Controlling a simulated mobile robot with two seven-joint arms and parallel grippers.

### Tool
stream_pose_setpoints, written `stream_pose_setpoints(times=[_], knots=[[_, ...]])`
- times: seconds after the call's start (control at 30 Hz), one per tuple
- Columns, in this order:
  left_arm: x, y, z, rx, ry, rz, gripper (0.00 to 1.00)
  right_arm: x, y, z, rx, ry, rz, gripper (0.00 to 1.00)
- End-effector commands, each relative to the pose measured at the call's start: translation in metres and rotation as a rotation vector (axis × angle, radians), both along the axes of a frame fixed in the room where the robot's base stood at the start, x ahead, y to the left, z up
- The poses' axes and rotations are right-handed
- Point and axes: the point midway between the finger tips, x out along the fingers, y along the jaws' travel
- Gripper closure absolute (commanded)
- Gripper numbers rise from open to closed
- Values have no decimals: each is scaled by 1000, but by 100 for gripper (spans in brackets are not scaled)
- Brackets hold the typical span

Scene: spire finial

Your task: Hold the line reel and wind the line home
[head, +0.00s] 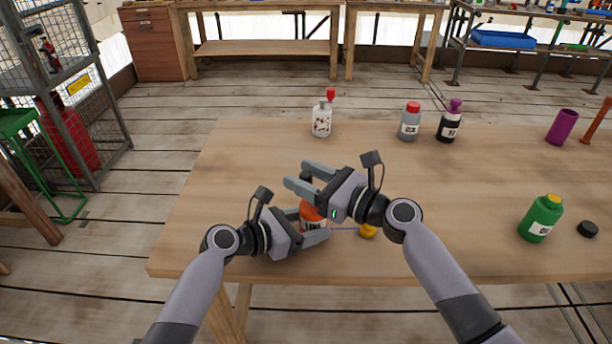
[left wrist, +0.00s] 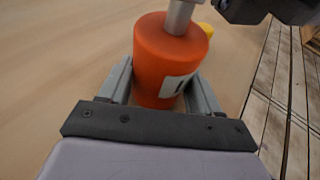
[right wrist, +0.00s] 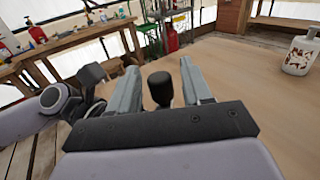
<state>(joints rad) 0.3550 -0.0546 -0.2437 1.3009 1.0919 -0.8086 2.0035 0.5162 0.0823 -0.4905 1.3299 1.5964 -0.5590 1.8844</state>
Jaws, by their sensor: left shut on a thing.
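The line reel (head: 312,212) is an orange cylinder with a white label, upright near the table's front edge. In the left wrist view the reel (left wrist: 165,60) sits between my left fingers, with a grey shaft on its top. My left gripper (head: 308,226) is shut on it. My right gripper (head: 300,177) is above the reel. In the right wrist view a black knob (right wrist: 160,88) stands between its open fingers, with gaps on both sides.
The wooden table (head: 250,165) also holds a white bottle (head: 321,121), a grey bottle (head: 410,124), a black bottle (head: 449,126), a purple cup (head: 562,127), a green bottle (head: 541,219) and a black cap (head: 588,229). The table's left part is clear.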

Motion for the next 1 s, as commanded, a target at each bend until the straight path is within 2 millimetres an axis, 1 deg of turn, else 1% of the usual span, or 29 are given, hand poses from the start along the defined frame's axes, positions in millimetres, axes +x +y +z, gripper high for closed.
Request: stream_pose_setpoints(times=[0.27,0.37,0.47,0.57,0.83,1.0], knots=[[0,0,0,0,0,0,54,0,-1,0,-1,-1,0,52],[0,0,0,0,0,0,54,-2,-5,0,-1,-1,0,52],[0,0,0,0,0,0,54,-8,-13,-1,-1,-1,-1,52],[0,0,0,1,1,0,54,-17,-26,-1,-1,1,-1,52],[0,0,0,1,1,-1,54,-46,-72,-2,-3,1,-1,52],[0,0,0,1,1,0,54,-60,-92,-2,-1,1,-1,52]])
